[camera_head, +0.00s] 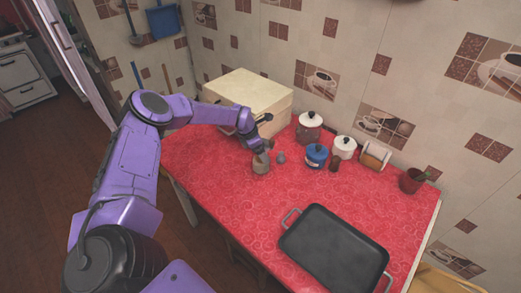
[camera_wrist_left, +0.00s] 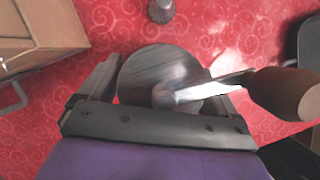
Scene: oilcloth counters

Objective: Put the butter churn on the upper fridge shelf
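A small grey-brown round vessel (camera_head: 261,165), which I take to be the butter churn, stands upright on the red table near its left edge. In the left wrist view its round grey top (camera_wrist_left: 150,68) shows from above, with a knob and a metal rod leading to a brown handle (camera_wrist_left: 288,93). My left gripper (camera_head: 262,150) is down at the vessel, with a finger on each side of it. The fingers look open; a sliver of red cloth shows beside the left one. Contact on the right side is unclear. My right gripper is out of view. No fridge shelf is visible.
A cream box (camera_head: 247,92) stands behind my left gripper. A small grey shaker (camera_head: 281,158) is close beside the vessel. Several jars, including a blue one (camera_head: 316,155), stand behind right. A black roasting pan (camera_head: 333,248) lies at the front right. A pale upright panel (camera_head: 72,50) is far left.

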